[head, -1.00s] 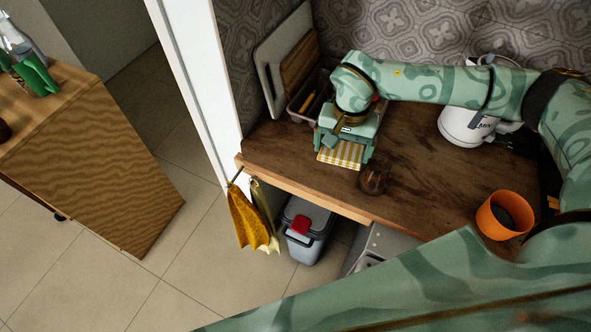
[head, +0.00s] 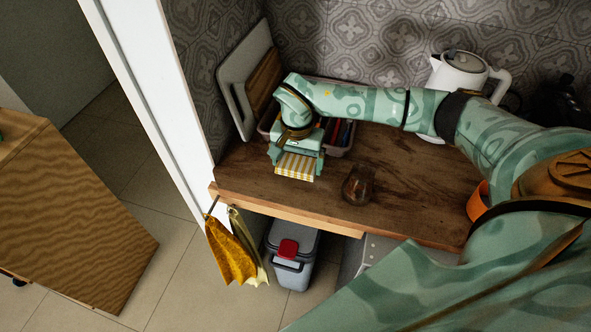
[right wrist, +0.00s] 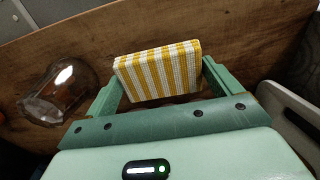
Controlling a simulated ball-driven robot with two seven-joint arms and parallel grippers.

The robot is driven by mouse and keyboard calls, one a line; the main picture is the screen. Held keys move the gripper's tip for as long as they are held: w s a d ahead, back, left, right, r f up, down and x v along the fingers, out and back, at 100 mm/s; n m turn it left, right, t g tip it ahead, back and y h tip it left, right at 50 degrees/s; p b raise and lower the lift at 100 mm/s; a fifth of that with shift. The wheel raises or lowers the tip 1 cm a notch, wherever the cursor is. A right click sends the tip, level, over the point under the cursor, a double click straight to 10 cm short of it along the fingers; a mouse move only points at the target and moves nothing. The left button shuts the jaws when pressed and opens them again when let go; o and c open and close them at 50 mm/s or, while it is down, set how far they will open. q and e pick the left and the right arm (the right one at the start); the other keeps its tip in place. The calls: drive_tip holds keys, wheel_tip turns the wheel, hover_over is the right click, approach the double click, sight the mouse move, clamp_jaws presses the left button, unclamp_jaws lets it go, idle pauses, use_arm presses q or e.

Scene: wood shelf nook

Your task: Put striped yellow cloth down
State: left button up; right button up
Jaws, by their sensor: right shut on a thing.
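The striped yellow cloth (head: 295,166) is a folded yellow and white pad at the left part of the wooden counter. My right gripper (head: 296,170) is shut on it, with a finger at each side. In the right wrist view the cloth (right wrist: 158,73) sits between the two green fingers (right wrist: 160,82), its striped face toward the camera. The wooden surface shows behind it. I cannot tell whether the cloth touches the counter (head: 250,180). My left gripper is not in view.
A bin of items (head: 341,140) and boards (head: 244,80) are behind. A kettle (head: 462,72) and orange mug (head: 477,203) are further right. Cloths (head: 231,250) hang at the counter's front.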

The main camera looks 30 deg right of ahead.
sight(296, 169)
drive_tip(key=shift+w+d+f, duration=0.15)
drive_tip(key=shift+w+f, duration=0.3)
drive_tip(key=shift+f, duration=0.1)
wheel_tip(296, 169, down, 3)
drive_tip(key=shift+f+b, duration=0.1)
drive_tip(key=shift+b, duration=0.3)
drive_tip(key=o, duration=0.6)
wheel_tip(296, 169, up, 12)
drive_tip(key=shift+r+p, duration=0.1)
drive_tip(key=shift+p, duration=0.95)
